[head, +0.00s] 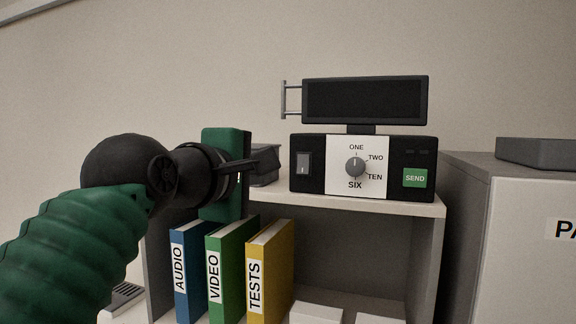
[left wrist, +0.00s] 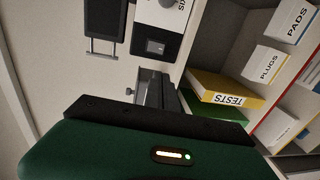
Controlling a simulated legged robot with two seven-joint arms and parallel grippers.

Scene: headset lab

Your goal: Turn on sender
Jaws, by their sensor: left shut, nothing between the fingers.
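The sender (head: 312,180) is a black box with a white front panel, standing on top of a shelf unit. A dark, blank screen (head: 365,101) is mounted above it. On its front are a rocker switch (head: 303,163) at the left, a grey dial (head: 355,167) and a green SEND button (head: 415,178). My left gripper (head: 277,160) is shut and empty, just left of the sender, apart from the switch in the picture. In the left wrist view the fingers (left wrist: 152,88) point toward the switch (left wrist: 156,46). My right gripper is not in view.
Blue, green and yellow binders (head: 268,270) stand on the shelf below my left gripper. A metal handle (head: 291,98) sticks out left of the screen. A grey cabinet (head: 470,235) stands at the right. Labelled boxes (left wrist: 268,63) sit in the shelves.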

